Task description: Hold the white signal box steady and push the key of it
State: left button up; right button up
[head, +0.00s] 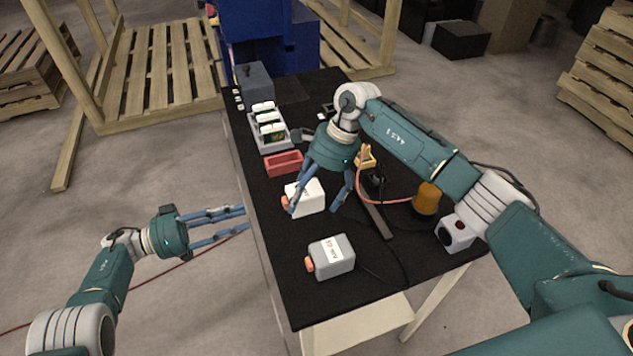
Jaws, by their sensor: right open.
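The white signal box (311,196) stands on the black table top, with an orange key (285,202) on its left side. My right gripper (314,208) is open and points down over the box. One finger is in front of the box's left part and the other is off its right side; I cannot tell whether they touch it. My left gripper (246,218) is off the table's left edge, its fingers pointing right at the table. It holds nothing visible, and its opening is hard to judge.
A grey box (338,257) with an orange key (309,264) stands nearer on the table. A red tray (284,163) and a grey rack (283,143) of white-topped items lie behind.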

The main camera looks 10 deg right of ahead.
jog(key=shift+a+f, duration=0.2)
jog(key=shift+f, duration=0.25)
jog(key=shift+s, duration=0.1)
jog(key=c, duration=1.2)
pick_arm(q)
jog(key=shift+c, duration=0.8)
pick_arm(e)
jog(key=shift+c, duration=1.4)
pick_arm(q)
grip_shut()
pick_arm(e)
jog(key=shift+s+f, duration=0.1)
